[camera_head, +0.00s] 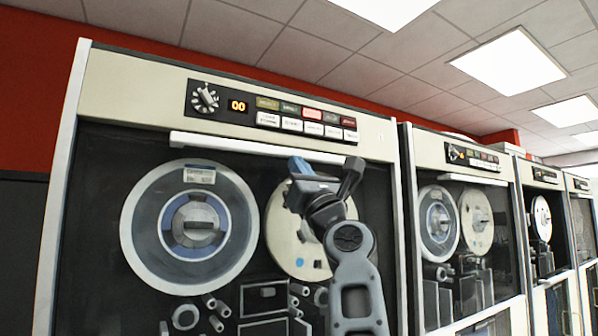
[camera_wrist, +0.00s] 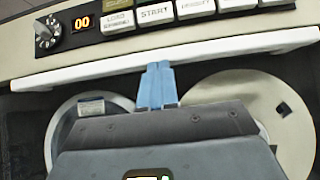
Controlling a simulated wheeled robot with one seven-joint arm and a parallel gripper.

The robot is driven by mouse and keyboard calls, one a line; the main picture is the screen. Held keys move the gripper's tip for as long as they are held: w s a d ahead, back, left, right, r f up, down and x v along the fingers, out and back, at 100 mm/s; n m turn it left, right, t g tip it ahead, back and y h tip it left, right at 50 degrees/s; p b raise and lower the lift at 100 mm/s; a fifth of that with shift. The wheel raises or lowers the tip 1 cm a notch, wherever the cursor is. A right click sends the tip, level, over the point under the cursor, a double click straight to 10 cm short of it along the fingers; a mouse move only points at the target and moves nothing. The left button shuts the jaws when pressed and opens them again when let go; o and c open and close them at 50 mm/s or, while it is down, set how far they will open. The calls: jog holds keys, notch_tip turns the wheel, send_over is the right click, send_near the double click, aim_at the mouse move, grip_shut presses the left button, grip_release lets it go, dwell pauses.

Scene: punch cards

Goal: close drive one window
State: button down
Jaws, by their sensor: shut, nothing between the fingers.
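The nearest tape drive (camera_head: 120,100) fills the left of the head view; its display reads 00. A white horizontal bar (camera_head: 225,144) runs across the top of its dark reel bay, just below the control panel. The bar also crosses the wrist view (camera_wrist: 75,74). The clear window itself is hard to make out, so I cannot tell how far it is shut. My gripper (camera_head: 300,168) is shut and empty, in front of the bay just under the bar. In the wrist view its blue fingertips (camera_wrist: 157,86) overlap the bar's lower edge; I cannot tell if they touch.
Behind the bar are a grey-rimmed reel (camera_head: 140,225) at left and a cream reel (camera_head: 285,250), partly hidden by my arm. Above is a button panel (camera_head: 275,112) with a knob (camera_head: 205,98). More drives (camera_head: 460,150) stand in a row to the right.

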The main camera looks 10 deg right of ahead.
jog(key=shift+s+r, duration=0.1)
jog(key=shift+r, duration=0.2)
jog(key=b+v, duration=0.2)
jog(key=v, duration=0.6)
jog(key=shift+f, duration=0.25)
